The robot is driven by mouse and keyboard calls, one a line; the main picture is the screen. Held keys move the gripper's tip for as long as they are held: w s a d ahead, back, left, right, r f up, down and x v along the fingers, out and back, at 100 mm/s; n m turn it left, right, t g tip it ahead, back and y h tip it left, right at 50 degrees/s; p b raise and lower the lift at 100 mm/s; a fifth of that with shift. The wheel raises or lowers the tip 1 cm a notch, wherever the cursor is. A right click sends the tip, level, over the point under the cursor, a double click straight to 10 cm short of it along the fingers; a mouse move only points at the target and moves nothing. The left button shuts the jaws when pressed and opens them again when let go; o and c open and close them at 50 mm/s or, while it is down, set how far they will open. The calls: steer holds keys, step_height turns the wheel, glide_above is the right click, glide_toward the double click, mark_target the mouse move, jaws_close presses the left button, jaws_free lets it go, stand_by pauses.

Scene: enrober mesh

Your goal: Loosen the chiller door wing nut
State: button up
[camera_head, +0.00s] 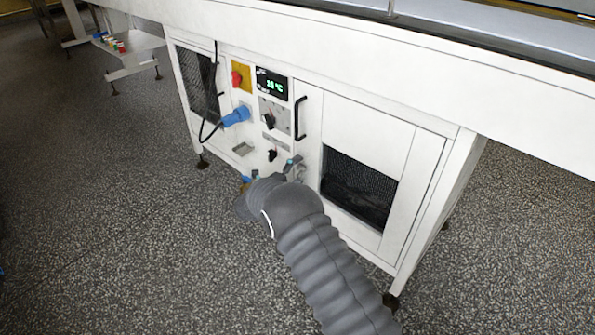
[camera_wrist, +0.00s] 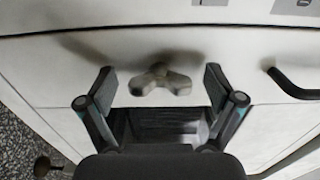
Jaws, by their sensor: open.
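The wing nut (camera_wrist: 160,80) is pale grey-beige with two spread wings and sits on the white panel in the wrist view. My gripper (camera_wrist: 160,88) is open, with one finger on each side of the wing nut and a visible gap on both sides. Neither finger appears to touch it. How deep the fingers reach around it is hard to tell. In the head view my gripper (camera_head: 278,174) is low at the white cabinet front, left of the chiller door (camera_head: 365,137). My grey arm covers part of it, and I cannot make out the wing nut there.
A black handle (camera_wrist: 292,86) is right of the wing nut in the wrist view. In the head view, a temperature display (camera_head: 271,84), a red-and-yellow switch (camera_head: 240,77) and a blue plug (camera_head: 236,116) with a cable are above my gripper. Speckled floor (camera_head: 110,220) is clear at left.

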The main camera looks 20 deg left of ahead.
steer(key=v, duration=1.2)
stand_by(0.3)
